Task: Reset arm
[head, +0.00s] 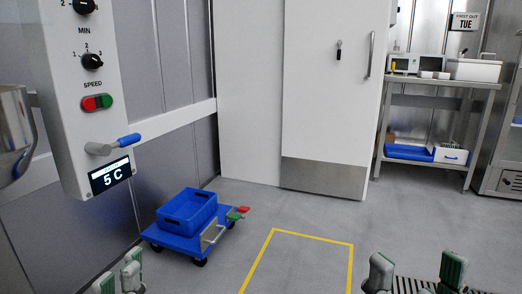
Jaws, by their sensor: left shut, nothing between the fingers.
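My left gripper (119,277) shows at the bottom left edge, its grey-green fingers close together with nothing between them. It is shut and empty. My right gripper (416,273) shows at the bottom right edge, its two fingertips wide apart with bare floor and a dark grate between them. It is open and looks empty. Both grippers are cut off by the lower picture edge, and the arms behind them are hidden.
A machine panel (82,100) with knobs and a blue-tipped lever stands close at the left. A blue crate (188,222) sits on a wheeled dolly (172,238). Yellow floor tape (312,239) marks clear floor. A steel table (440,83) stands back right, beside a white door (327,80).

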